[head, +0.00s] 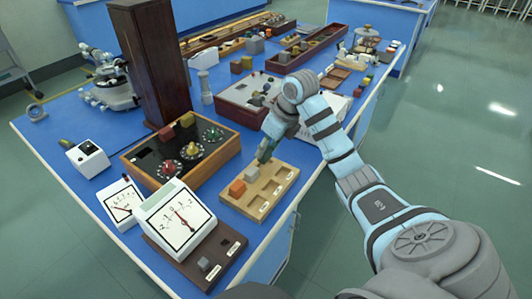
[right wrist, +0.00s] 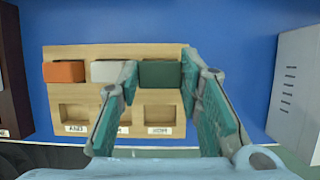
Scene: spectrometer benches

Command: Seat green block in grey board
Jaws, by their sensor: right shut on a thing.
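A light wooden board (head: 284,187) lies on the blue bench and also fills much of the right wrist view (right wrist: 200,133). An orange block (head: 237,188) and a grey block (head: 252,174) sit in a row along it, also seen in the right wrist view as orange (right wrist: 64,72) and pale grey (right wrist: 110,71). The green block (right wrist: 160,74) is at the end of that row, between the fingers of my right gripper (head: 265,157). The gripper is shut on it; I cannot tell whether the block is lifted. Labelled recesses in the other row look empty. My left gripper is out of view. No clearly grey board shows.
A black panel with dials (head: 178,165) stands left of the board, near white meters (head: 174,217). A tall brown box (head: 148,60) rises at the back left. Blue bench shows around the board.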

